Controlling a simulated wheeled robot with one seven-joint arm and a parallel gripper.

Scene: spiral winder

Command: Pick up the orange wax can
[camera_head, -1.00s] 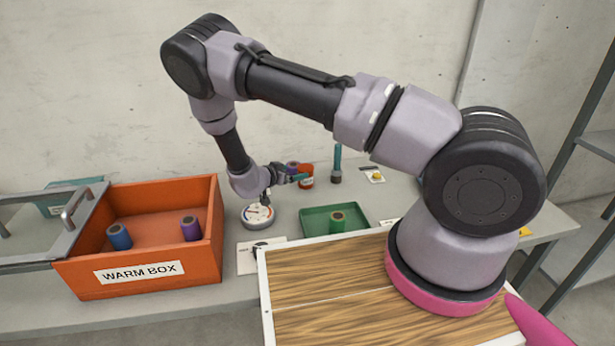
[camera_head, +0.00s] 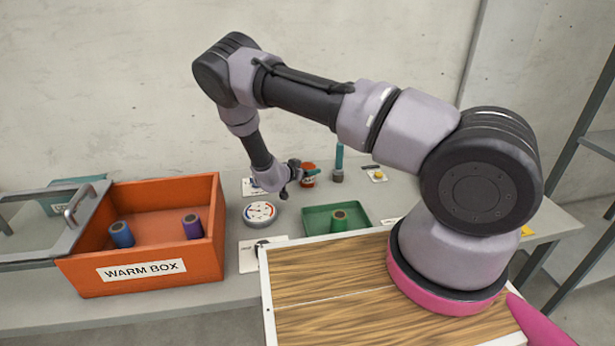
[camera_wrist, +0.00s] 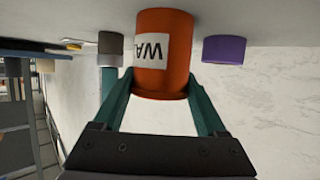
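The orange wax can (camera_head: 308,169) stands at the back of the table in the head view, partly hidden by my gripper (camera_head: 303,181). In the wrist view, which is upside down, the can (camera_wrist: 163,50) is large and central, with a white label reading "WA". My gripper's two teal fingers (camera_wrist: 160,85) are spread wide, one on each side of the can. I see no clear squeeze on it, and contact is hard to judge. The can appears to rest on the table.
A purple piece (camera_wrist: 223,50) stands beside the can in the wrist view. In the head view, a teal post (camera_head: 338,163) is to its right, a round dial (camera_head: 259,213) in front left, a green tray (camera_head: 362,224) in front, and the orange warm box (camera_head: 85,276) farther left.

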